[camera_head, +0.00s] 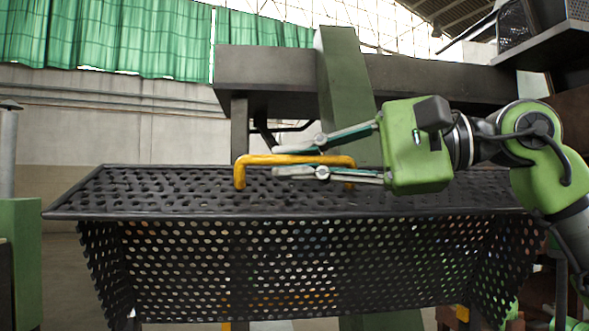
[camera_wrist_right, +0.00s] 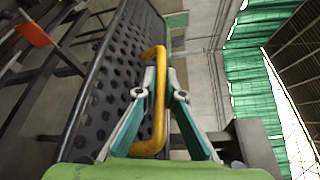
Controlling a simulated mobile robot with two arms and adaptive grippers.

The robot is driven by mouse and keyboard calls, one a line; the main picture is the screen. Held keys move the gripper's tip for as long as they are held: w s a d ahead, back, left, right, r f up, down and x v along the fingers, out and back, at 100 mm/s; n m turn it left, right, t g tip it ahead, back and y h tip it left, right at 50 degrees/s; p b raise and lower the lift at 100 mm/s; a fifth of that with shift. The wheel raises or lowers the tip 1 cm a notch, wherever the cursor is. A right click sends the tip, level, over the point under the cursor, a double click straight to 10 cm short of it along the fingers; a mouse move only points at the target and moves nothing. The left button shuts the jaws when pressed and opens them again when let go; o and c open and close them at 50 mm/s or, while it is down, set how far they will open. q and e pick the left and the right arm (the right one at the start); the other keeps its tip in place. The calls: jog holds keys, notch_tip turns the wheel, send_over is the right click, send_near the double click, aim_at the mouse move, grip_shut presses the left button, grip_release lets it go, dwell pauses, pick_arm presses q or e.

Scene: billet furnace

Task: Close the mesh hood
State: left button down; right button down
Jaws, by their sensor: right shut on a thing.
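The mesh hood is black perforated metal, with a broad top panel (camera_head: 140,190) and a perforated lower face (camera_head: 180,270) hanging under its front edge. A yellow bar handle (camera_head: 290,159) stands on the top panel near the middle. My right gripper (camera_head: 280,160) reaches in from the right, with its fingers closed on the handle's bar. In the right wrist view, the handle (camera_wrist_right: 159,105) passes between the two fingers of the gripper (camera_wrist_right: 161,72), and the hood's panel (camera_wrist_right: 115,75) lies to the left. My left gripper is not in view.
A dark horizontal beam (camera_head: 265,70) and a green upright post (camera_head: 345,90) stand behind the hood. A green machine part (camera_head: 20,250) stands at far left. Dark equipment (camera_head: 560,40) overhangs at upper right. Open floor shows left of the hood.

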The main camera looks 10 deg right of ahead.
jog(key=shift+s, duration=0.1)
jog(key=c, duration=2.4)
grip_release()
jog(key=v, duration=1.2)
